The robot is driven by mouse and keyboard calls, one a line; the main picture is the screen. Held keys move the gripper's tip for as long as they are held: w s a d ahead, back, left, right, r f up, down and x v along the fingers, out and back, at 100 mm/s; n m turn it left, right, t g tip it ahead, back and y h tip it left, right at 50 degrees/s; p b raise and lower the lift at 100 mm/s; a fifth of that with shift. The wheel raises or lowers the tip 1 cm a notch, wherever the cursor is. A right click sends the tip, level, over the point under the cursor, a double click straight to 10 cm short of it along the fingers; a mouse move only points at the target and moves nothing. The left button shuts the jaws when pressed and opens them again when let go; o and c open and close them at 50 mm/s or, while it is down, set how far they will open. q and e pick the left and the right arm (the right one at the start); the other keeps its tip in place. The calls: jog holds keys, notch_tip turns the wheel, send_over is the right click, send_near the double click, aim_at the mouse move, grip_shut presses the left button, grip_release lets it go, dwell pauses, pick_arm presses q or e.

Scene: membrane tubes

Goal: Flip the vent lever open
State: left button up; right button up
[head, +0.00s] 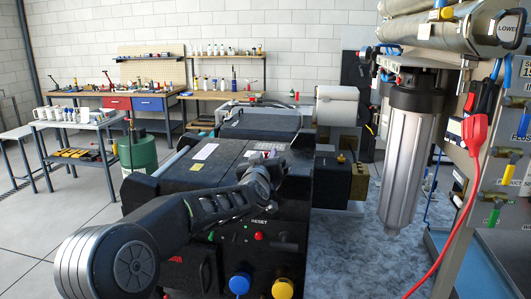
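My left arm reaches in from the lower left over the black machine (170,190). Its gripper (272,172) is over the machine's top, near the front edge; its fingers are too small and dark to tell open from shut. Two membrane tubes (430,28) lie across the rack at the upper right; the lower one has a "LOWER" end cap (509,27). Small blue and red fittings (378,52) sit at the tubes' left end, far from my gripper. I cannot tell which part is the vent lever. My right gripper is out of view.
A clear-grey filter housing (404,150) hangs under the tubes. The machine front has a blue knob (239,284) and a yellow knob (283,288).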

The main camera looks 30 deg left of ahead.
pick_arm(q)
jog(key=shift+w+a, duration=0.1)
jog(key=shift+w, duration=0.1)
jog(key=shift+c, duration=0.2)
grip_shut()
